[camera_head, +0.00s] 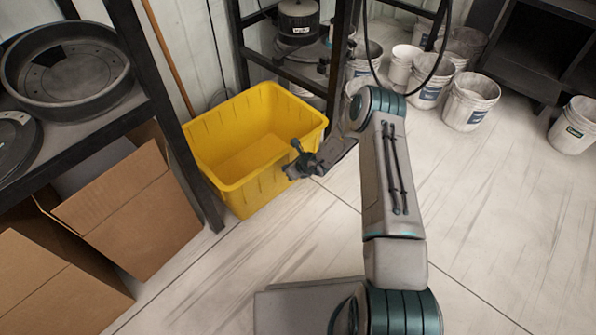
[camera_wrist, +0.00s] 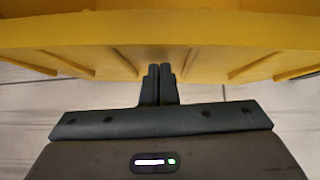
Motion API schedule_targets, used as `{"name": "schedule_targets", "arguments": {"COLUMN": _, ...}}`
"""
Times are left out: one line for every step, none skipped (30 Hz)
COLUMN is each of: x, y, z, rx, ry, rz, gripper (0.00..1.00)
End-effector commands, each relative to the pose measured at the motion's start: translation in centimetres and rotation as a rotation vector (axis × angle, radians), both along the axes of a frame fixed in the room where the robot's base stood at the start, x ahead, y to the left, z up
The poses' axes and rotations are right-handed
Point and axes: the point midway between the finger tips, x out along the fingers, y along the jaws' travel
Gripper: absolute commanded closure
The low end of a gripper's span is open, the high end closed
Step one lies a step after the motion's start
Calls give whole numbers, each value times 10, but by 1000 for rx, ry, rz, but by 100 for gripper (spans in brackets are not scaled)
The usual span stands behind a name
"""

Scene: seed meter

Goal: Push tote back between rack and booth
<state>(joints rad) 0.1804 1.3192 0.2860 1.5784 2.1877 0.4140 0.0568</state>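The yellow tote (camera_head: 232,184) stands on the floor, open at the top and empty. It sits in the gap between the black rack (camera_head: 172,125) on the left and the dark frame (camera_head: 339,60) on the right, which may be the booth. My gripper (camera_head: 296,160) is at the tote's near right side, at about rim height. In the wrist view my gripper (camera_wrist: 160,72) has its fingers together, pointing at the tote's yellow wall (camera_wrist: 160,38). Nothing shows between the fingers. I cannot tell whether the tips touch the wall.
Cardboard boxes (camera_head: 130,212) lie under the left rack. White buckets (camera_head: 470,100) stand at the back right, with another bucket (camera_head: 575,126) at the far right. A wooden pole (camera_head: 168,55) leans behind the tote. The floor (camera_head: 490,210) at right is clear.

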Motion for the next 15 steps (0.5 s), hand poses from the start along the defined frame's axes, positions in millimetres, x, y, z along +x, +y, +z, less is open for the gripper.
{"name": "schedule_targets", "arguments": {"x": 1, "y": -3, "z": 1, "rx": 0, "ry": -1, "rz": -5, "gripper": 100}}
{"name": "schedule_targets", "arguments": {"x": 1, "y": -5, "z": 1, "rx": 0, "ry": -1, "rz": -8, "gripper": 100}}
{"name": "schedule_targets", "arguments": {"x": 2, "y": -8, "z": 1, "rx": 0, "ry": -1, "rz": -12, "gripper": 100}}
{"name": "schedule_targets", "arguments": {"x": 2, "y": -10, "z": 1, "rx": 0, "ry": -1, "rz": -15, "gripper": 100}}
{"name": "schedule_targets", "arguments": {"x": 2, "y": -11, "z": 1, "rx": 0, "ry": -1, "rz": -16, "gripper": 100}}
{"name": "schedule_targets", "arguments": {"x": 2, "y": -12, "z": 1, "rx": 1, "ry": -1, "rz": -18, "gripper": 100}}
{"name": "schedule_targets", "arguments": {"x": 2, "y": -13, "z": 1, "rx": 0, "ry": -1, "rz": -19, "gripper": 100}}
{"name": "schedule_targets", "arguments": {"x": 2, "y": -13, "z": 1, "rx": 0, "ry": 0, "rz": -20, "gripper": 100}}
{"name": "schedule_targets", "arguments": {"x": 2, "y": -14, "z": 1, "rx": 0, "ry": 0, "rz": -20, "gripper": 100}}
{"name": "schedule_targets", "arguments": {"x": 1, "y": -15, "z": 1, "rx": 0, "ry": 0, "rz": -20, "gripper": 100}}
{"name": "schedule_targets", "arguments": {"x": 0, "y": -16, "z": 1, "rx": -1, "ry": 0, "rz": -19, "gripper": 100}}
{"name": "schedule_targets", "arguments": {"x": -2, "y": -18, "z": 1, "rx": -1, "ry": 0, "rz": -19, "gripper": 100}}
{"name": "schedule_targets", "arguments": {"x": -4, "y": -20, "z": 1, "rx": -2, "ry": 1, "rz": -19, "gripper": 100}}
{"name": "schedule_targets", "arguments": {"x": -6, "y": -23, "z": 1, "rx": -3, "ry": 2, "rz": -19, "gripper": 100}}
{"name": "schedule_targets", "arguments": {"x": -9, "y": -28, "z": 2, "rx": -2, "ry": 0, "rz": -20, "gripper": 100}}
